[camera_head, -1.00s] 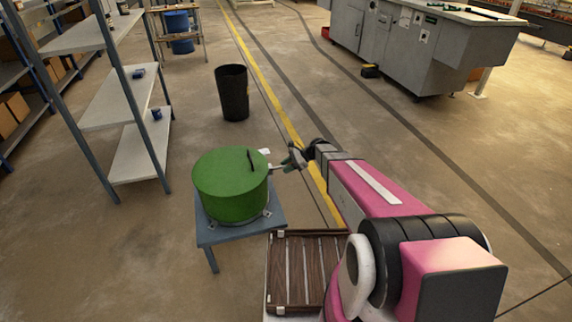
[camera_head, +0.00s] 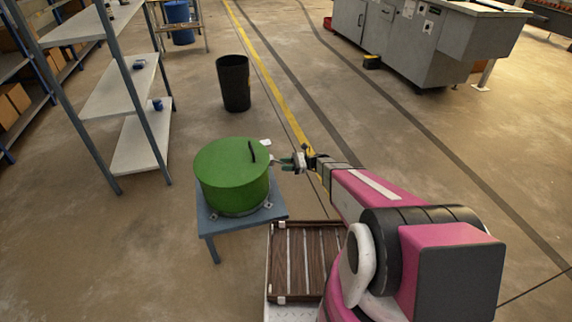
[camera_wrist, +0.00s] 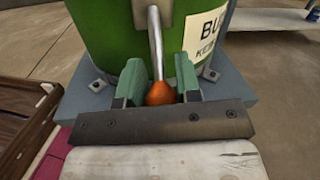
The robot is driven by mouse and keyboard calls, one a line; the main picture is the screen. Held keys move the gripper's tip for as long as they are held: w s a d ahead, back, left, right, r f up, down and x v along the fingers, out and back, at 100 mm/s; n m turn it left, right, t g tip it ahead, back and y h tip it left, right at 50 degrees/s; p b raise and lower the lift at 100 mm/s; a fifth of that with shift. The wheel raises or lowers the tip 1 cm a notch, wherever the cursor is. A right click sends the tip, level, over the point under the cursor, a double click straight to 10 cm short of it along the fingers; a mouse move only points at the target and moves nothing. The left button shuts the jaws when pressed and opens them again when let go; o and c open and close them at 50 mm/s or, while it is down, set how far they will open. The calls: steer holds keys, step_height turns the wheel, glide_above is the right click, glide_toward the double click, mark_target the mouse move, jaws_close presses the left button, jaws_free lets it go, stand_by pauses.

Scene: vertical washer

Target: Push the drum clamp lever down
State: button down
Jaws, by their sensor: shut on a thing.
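The green drum (camera_head: 230,185) stands upright on a small blue-grey table (camera_head: 225,228), with a dark handle on its lid. It fills the top of the wrist view, with part of a white label (camera_wrist: 207,38). The clamp lever is a silver rod (camera_wrist: 157,45) ending in an orange knob (camera_wrist: 160,93). My gripper (camera_head: 288,162) is at the drum's right side. In the wrist view, its two green fingers (camera_wrist: 159,80) are shut around the knob end of the lever.
A wooden slatted crate (camera_head: 310,262) lies beside the table, below my arm. A grey shelf rack (camera_head: 135,95) stands at the left. A black bin (camera_head: 234,85) stands behind the drum. A grey machine cabinet (camera_head: 420,48) is at the back right. The floor between is clear.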

steer(key=shift+f, duration=0.1)
stand_by(0.3)
steer(key=c, duration=0.9)
jaws_free()
steer(key=shift+d, duration=0.1)
steer(key=d, duration=0.3)
steer(key=w+d, duration=0.1)
steer(key=d, duration=0.3)
steer(key=w+d, duration=0.1)
steer(key=d, duration=0.2)
steer(key=shift+d+f, duration=0.2)
steer(key=shift+f, duration=0.2)
steer(key=shift+d, duration=0.15)
